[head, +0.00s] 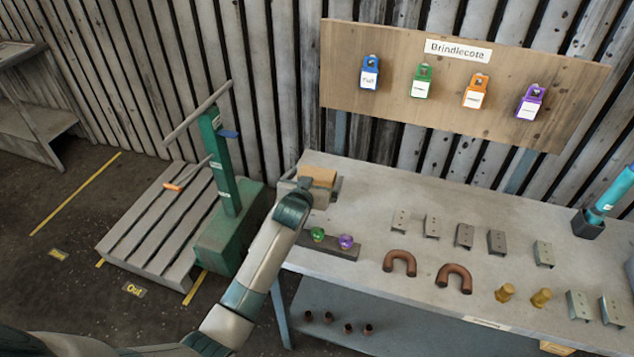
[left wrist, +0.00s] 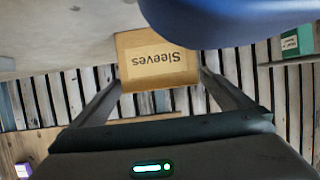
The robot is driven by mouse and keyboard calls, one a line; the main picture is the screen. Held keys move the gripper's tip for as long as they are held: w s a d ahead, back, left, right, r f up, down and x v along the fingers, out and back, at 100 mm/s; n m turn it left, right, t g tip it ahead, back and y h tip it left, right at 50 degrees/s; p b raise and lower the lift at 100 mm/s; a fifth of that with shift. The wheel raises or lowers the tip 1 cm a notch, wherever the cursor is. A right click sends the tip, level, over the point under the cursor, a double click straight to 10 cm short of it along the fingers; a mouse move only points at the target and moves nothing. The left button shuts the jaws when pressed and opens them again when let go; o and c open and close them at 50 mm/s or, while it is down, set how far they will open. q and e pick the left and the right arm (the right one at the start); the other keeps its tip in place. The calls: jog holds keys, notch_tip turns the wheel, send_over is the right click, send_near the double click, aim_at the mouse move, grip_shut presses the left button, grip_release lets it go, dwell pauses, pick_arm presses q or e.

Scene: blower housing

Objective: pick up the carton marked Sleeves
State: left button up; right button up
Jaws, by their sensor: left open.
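The carton marked Sleeves (left wrist: 158,64) is a small tan box with a pale label, upside down in the left wrist view. In the head view the carton (head: 318,175) is at the back left end of the workbench, partly hidden by my left arm. My left gripper (left wrist: 162,76) is open, its fingers pointing at the carton, one toward each side. I cannot tell whether the fingertips reach past its near face or touch it. In the head view my left gripper (head: 306,186) is at the carton, mostly hidden by my wrist. My right gripper is not in view.
The workbench (head: 370,195) holds a dark strip with green (head: 318,234) and purple (head: 346,241) knobs, copper U-bends (head: 400,262), metal brackets and brass fittings. A green pallet truck (head: 225,190) stands left. A large blue rounded shape (left wrist: 235,20) fills the wrist view's top.

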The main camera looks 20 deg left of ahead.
pick_arm(q)
jog(key=shift+c, duration=0.3)
jog(key=c, duration=1.1)
jog(key=shift+r, duration=0.1)
jog(key=shift+r+b, duration=0.45)
jog(key=shift+r, duration=0.35)
notch_tip(320, 180, up, 2)
jog(key=shift+d+r+b, duration=0.15)
jog(key=shift+r+b, duration=0.1)
jog(key=shift+b, duration=0.35)
jog(key=shift+s+d+r+b, duration=0.55)
jog(key=shift+s+d+r, duration=0.5)
jog(key=shift+d, duration=0.6)
jog(key=shift+s+d+r+b, duration=0.6)
jog(key=shift+s+d+r, duration=0.45)
jog(key=shift+d, duration=0.6)
jog(key=shift+s+d+r+b, duration=0.55)
jog(key=shift+s+d+r, duration=0.25)
jog(key=shift+d+r, duration=0.7)
jog(key=shift+d+f, duration=0.1)
jog(key=shift+f, duration=0.1)
